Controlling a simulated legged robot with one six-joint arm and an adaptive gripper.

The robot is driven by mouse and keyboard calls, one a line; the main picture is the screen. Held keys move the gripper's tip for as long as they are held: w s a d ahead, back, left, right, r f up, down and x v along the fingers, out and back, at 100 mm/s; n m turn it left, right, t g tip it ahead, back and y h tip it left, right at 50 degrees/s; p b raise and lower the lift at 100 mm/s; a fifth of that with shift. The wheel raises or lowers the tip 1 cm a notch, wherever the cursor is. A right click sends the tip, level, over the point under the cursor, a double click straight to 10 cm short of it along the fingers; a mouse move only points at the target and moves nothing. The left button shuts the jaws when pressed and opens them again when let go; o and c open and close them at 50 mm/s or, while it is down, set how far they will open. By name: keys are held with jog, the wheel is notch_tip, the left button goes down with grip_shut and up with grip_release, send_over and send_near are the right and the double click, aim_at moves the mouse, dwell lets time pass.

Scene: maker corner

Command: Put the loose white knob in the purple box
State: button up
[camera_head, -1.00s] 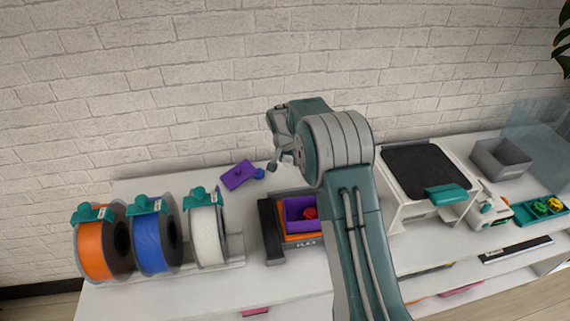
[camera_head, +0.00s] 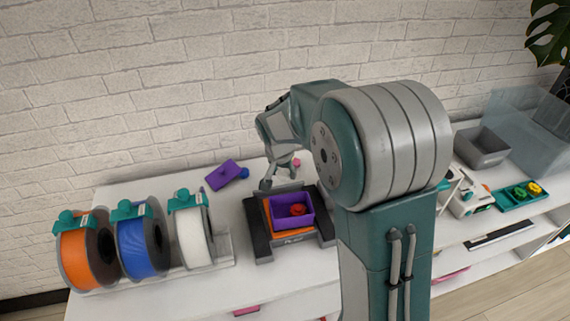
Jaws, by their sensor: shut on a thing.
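The purple box (camera_head: 278,222) stands open on an orange and dark base with a red knob (camera_head: 298,210) inside it. My gripper (camera_head: 279,184) is just behind the box, pointing down, with its fingers above the table top. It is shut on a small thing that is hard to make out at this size. No loose white knob shows elsewhere on the table, so I take the held thing to be it. My arm hides part of the table to the right of the box.
A purple flat piece (camera_head: 222,175) and a blue knob (camera_head: 244,172) lie left of my gripper. A small pink thing (camera_head: 297,162) is behind it. Orange, blue and white spools (camera_head: 194,238) stand at front left. A grey bin (camera_head: 483,147) and teal tray (camera_head: 520,196) are at right.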

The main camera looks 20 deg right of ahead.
jog(key=s+a+r, duration=0.1)
jog(key=s+a, duration=0.2)
jog(key=s, duration=0.3)
jog(key=shift+s+d+f, duration=0.1)
jog(key=shift+f, duration=1.3)
jog(key=shift+s+d+f, duration=0.1)
jog(key=shift+f, duration=1.3)
jog(key=shift+s+f, duration=0.15)
jog(key=shift+f, duration=0.75)
jog(key=shift+c, duration=0.5)
jog(key=shift+o, duration=0.4)
jog(key=shift+f, duration=0.2)
